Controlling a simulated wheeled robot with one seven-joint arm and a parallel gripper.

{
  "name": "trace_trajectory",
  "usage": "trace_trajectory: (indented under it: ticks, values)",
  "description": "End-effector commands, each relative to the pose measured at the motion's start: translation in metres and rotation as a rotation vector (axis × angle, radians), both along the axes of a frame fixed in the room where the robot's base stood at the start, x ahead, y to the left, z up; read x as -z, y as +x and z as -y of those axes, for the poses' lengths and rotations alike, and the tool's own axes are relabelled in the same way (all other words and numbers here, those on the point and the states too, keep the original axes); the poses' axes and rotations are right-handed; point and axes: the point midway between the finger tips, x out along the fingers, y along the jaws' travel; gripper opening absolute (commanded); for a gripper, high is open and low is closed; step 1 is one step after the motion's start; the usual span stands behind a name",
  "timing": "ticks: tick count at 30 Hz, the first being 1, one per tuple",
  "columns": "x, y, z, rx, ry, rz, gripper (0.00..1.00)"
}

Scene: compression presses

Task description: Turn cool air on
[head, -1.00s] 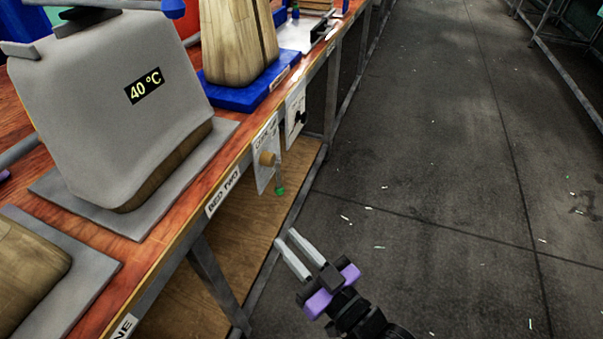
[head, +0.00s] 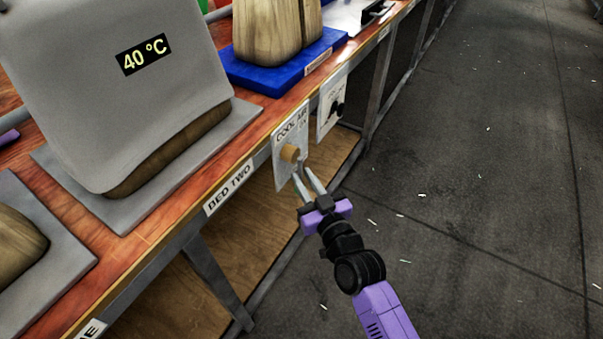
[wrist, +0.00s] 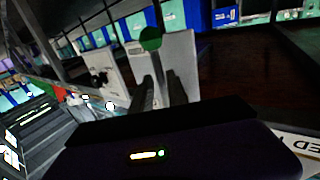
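The white COOL AIR panel (head: 282,165) hangs on the front edge of the wooden bench. In the wrist view the green ball tip (wrist: 151,38) shows in front of the white panel (wrist: 182,55), just beyond my left fingertip. My gripper (head: 302,172) is open, its two fingers apart just below the knob. The wrist view also shows a gap between the fingers (wrist: 163,80). I cannot tell whether they touch the lever.
A second white panel with a black knob (head: 337,108) hangs close to the right. A grey press cover reading 40 °C (head: 150,100) stands on the bench above the BED TWO label (head: 229,187). A wooden lower shelf (head: 230,255) lies beneath. The floor (head: 480,200) to the right is open.

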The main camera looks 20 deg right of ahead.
Motion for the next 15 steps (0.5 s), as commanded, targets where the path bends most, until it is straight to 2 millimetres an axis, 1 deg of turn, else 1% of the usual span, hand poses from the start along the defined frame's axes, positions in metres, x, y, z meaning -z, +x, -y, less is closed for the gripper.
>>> trace_trajectory:
  ticks: [1,6,15]
  values:
    - [0.0,0.007,0.0,0.0,0.0,0.001,0.2]
    - [0.0,0.019,-0.001,-0.001,0.0,0.0,0.2]
    - [0.0,0.021,-0.001,-0.001,0.0,-0.001,0.2]
